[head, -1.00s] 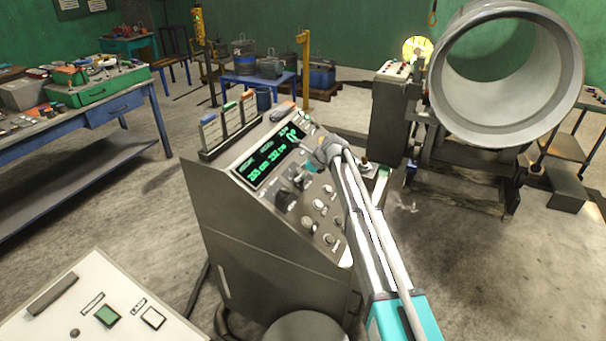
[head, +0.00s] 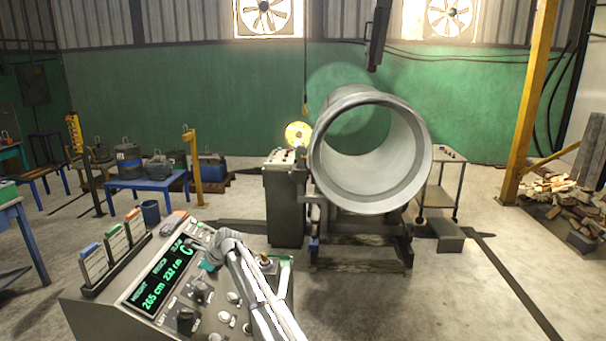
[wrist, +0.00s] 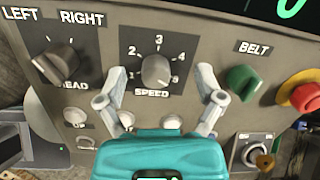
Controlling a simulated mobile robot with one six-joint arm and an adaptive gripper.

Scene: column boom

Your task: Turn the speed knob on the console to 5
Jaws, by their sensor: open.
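The speed knob (wrist: 157,72) is a grey round knob on the console, with numbers around it and the label SPEED below. Its pointer appears to aim lower right, close to the 5, but the small mark is hard to make out. My gripper (wrist: 160,80) is open, one finger on each side of the knob, and I see gaps between fingers and knob. In the head view my gripper (head: 212,258) is over the console (head: 110,320) and hides the speed knob. The console display (head: 162,277) shows green readings; its large digit is unclear.
In the wrist view, a LEFT/RIGHT knob (wrist: 60,65) is at left, and a green BELT knob (wrist: 243,82) and a red button (wrist: 305,97) are at right. A large grey pipe section (head: 420,150) stands behind the console. Floor right of the console is open.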

